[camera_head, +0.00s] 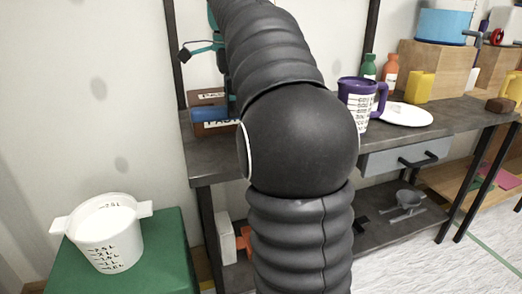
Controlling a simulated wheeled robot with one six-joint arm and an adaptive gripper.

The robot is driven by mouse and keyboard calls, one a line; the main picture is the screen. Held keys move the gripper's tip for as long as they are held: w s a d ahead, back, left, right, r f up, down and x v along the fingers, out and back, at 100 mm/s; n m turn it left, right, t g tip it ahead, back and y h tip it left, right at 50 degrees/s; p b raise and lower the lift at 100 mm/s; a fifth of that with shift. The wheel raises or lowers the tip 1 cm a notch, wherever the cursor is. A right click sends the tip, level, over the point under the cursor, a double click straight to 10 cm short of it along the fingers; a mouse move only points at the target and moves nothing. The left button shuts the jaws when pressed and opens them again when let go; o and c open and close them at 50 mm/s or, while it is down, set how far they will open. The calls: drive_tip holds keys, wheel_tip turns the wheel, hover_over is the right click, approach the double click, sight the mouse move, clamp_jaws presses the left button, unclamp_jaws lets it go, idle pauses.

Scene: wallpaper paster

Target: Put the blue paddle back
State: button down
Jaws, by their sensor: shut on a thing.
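A blue bar (209,115), which looks like part of the blue paddle, shows just left of my arm, in front of a brown box with lettering (214,128). The rest of it is hidden behind the arm. My thick black ribbed arm fills the middle of the view and runs up out of the top edge. My gripper is not clearly seen, so its hold on the paddle cannot be told. A teal part with a dark end (202,47) shows near the dark post, left of the arm. What it belongs to is unclear.
A white bucket with volume marks (106,240) stands on a green block (168,254). The grey workbench (282,173) carries a purple jug (355,103), a white plate (405,115) and bottles (390,73). A blue pot (445,27) sits on wooden blocks at right.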

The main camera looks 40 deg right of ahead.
drive_tip(key=shift+f+b, duration=0.55)
drive_tip(key=shift+f, duration=4.25)
drive_tip(key=c, duration=0.8)
unclamp_jaws()
drive_tip(key=shift+o, duration=0.2)
drive_tip(key=shift+f+b, duration=0.35)
drive_tip(key=shift+b, duration=0.3)
drive_tip(key=r, duration=0.4)
drive_tip(key=d+r+p, duration=0.1)
drive_tip(key=r, duration=0.3)
drive_tip(key=r+p, duration=0.1)
drive_tip(key=r, duration=0.3)
drive_tip(key=shift+w+d+r, duration=0.15)
drive_tip(key=shift+d, duration=0.1)
drive_tip(key=shift+r, duration=0.9)
drive_tip(key=shift+a, duration=0.1)
